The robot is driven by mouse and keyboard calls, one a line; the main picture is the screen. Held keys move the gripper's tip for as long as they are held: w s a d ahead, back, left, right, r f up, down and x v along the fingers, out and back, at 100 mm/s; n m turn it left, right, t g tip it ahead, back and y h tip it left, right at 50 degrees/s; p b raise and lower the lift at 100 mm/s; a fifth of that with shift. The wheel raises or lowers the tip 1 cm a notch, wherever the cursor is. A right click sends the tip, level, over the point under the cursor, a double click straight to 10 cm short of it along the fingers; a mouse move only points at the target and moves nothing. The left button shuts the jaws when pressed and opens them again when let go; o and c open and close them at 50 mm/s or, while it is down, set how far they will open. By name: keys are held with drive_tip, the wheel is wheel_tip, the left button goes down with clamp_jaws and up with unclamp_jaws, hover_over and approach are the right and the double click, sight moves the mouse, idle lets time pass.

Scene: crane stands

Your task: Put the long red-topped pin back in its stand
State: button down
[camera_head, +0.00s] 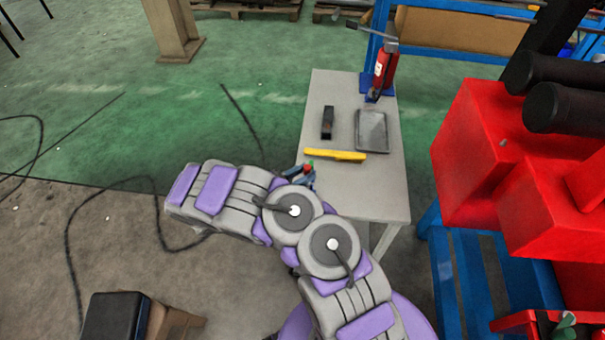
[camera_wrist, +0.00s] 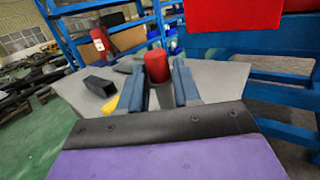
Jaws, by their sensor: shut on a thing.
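The red-topped pin (camera_wrist: 156,67) stands between the two blue fingers of my gripper (camera_wrist: 159,88) in the wrist view. My gripper is shut on it, and the red top sticks up above the fingers. The pin's lower part is hidden. In the head view the small red top (camera_head: 309,166) shows between the blue fingers of my gripper (camera_head: 302,174), at the left edge of the grey table (camera_head: 380,195). I cannot make out the pin's stand for certain in either view.
A yellow bar (camera_head: 335,155), a black block (camera_head: 328,122) and a dark grey tray (camera_head: 372,130) lie on the table. A red cylinder (camera_head: 386,68) stands at its back right. Red machinery (camera_head: 475,150) rises to the right. The table's front part is clear.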

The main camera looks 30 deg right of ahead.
drive_tip(key=shift+t, duration=0.3)
drive_tip(key=shift+d+f+n, duration=0.1)
drive_tip(key=shift+d+n, duration=0.1)
drive_tip(key=shift+n, duration=0.1)
drive_tip(key=shift+f, duration=0.1)
drive_tip(key=shift+f+b, duration=1.55)
drive_tip(key=shift+f, duration=0.7)
drive_tip(key=c, duration=0.7)
unclamp_jaws()
drive_tip(key=shift+a, duration=0.2)
drive_tip(key=shift+s+a+f+p, duration=0.15)
drive_tip(key=shift+a+p, duration=0.2)
drive_tip(key=shift+a, duration=0.85)
drive_tip(key=shift+s+a+f+p, duration=0.15)
drive_tip(key=shift+a+p, duration=0.2)
drive_tip(key=shift+a, duration=0.8)
